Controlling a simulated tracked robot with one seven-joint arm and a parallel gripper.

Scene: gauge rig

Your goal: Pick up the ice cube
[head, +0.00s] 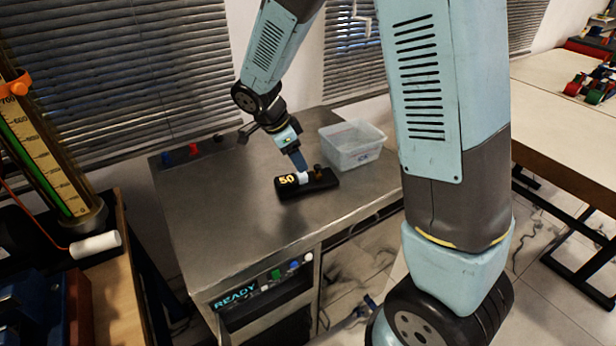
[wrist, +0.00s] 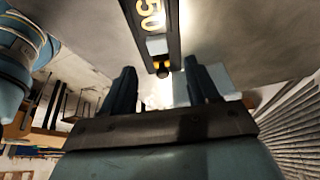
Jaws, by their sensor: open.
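The ice cube (wrist: 157,46) is a small pale block on a black unit marked "50" (head: 321,182), which sits on the grey metal bench. In the head view the cube (head: 303,177) shows as a small white patch beside the number, partly hidden by my gripper. My gripper (head: 301,168) points down just above the cube. In the wrist view my gripper (wrist: 163,84) has its two dark fingers apart with nothing held between them, and the cube lies beyond the fingertips, roughly in line with the gap.
A clear plastic bin (head: 352,146) stands at the back right of the metal bench (head: 225,215). A dark round knob (wrist: 163,70) stands on the black unit beside the cube. Red and blue small items (head: 193,150) lie at the back left. The bench's front left is clear.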

